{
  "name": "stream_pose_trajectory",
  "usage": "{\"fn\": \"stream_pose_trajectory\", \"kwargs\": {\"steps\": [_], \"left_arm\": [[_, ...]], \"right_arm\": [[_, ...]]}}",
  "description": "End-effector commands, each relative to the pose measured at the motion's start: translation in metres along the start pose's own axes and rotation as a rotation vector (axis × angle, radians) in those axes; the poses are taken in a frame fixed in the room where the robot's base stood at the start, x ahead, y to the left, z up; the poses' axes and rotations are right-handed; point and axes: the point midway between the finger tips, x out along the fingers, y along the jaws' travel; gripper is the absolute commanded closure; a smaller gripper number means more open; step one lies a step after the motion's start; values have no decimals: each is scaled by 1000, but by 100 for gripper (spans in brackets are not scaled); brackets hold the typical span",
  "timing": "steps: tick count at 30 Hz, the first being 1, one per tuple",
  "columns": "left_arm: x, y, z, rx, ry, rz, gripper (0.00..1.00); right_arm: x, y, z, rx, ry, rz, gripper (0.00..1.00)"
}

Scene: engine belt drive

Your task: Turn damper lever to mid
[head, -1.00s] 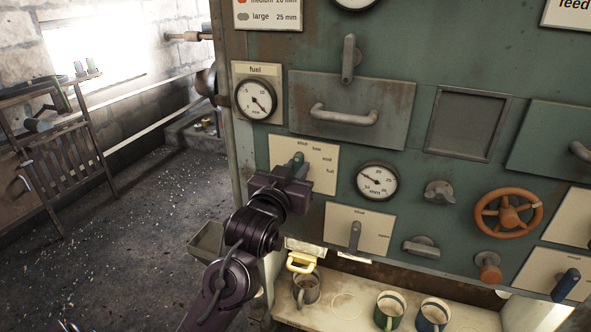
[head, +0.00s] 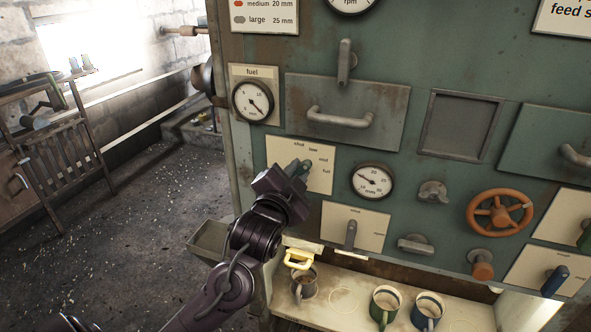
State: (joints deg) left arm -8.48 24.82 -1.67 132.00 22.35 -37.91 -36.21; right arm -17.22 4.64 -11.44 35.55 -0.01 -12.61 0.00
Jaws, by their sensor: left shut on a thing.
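A teal lever (head: 304,167) sits on a cream plate (head: 318,181) marked shut, low, mid and full, on the left of the green panel. No damper name is legible on this plate. My left gripper (head: 296,172) reaches up from below and is shut on this lever, hiding most of it and its pivot. The visible end of the lever leans up and right, toward the side of the mid mark; its exact setting is hard to tell. My right gripper is not in view.
A fuel gauge (head: 253,102) and a drawer handle (head: 340,119) are above. A round gauge (head: 372,181) is to the right, a grey lever (head: 351,235) below it. An orange handwheel (head: 499,212) is further right. Mugs stand on the shelf (head: 343,300) below.

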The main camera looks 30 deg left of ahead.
Motion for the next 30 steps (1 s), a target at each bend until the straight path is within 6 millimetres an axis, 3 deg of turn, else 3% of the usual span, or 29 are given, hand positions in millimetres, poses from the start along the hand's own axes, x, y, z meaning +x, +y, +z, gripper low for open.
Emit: {"fn": "stream_pose_trajectory", "kwargs": {"steps": [12,29,30], "left_arm": [[0,2,0,192,1,-1,100],[0,3,0,219,1,0,100],[0,3,0,219,1,0,78]], "right_arm": [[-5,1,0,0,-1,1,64],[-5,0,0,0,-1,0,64],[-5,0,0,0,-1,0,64]]}}
